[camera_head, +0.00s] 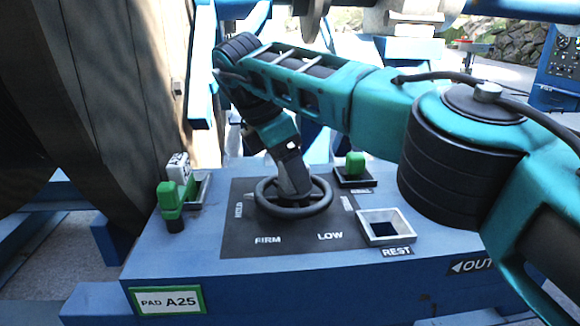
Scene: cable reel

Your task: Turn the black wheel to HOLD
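The black wheel (268,206) lies flat on a dark panel (240,240) on top of the blue box. The panel has white words around the wheel: FIRM and LOW in front, a sideways word that looks like HOLD at the left, and a partly hidden label at the right. My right gripper (293,190) points down over the middle of the wheel, inside the rim as seen from here. It hides the hub. I cannot make out its fingertips or whether they grip the wheel. No clear pointer on the wheel shows. My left gripper is not in view.
A green handle (170,198) stands at the box's left, with a white block (178,167) behind. Another green piece (355,161) sits in a tray behind the wheel. An empty grey-framed socket (385,226) marked REST is at right. A large reel (100,90) rises at left.

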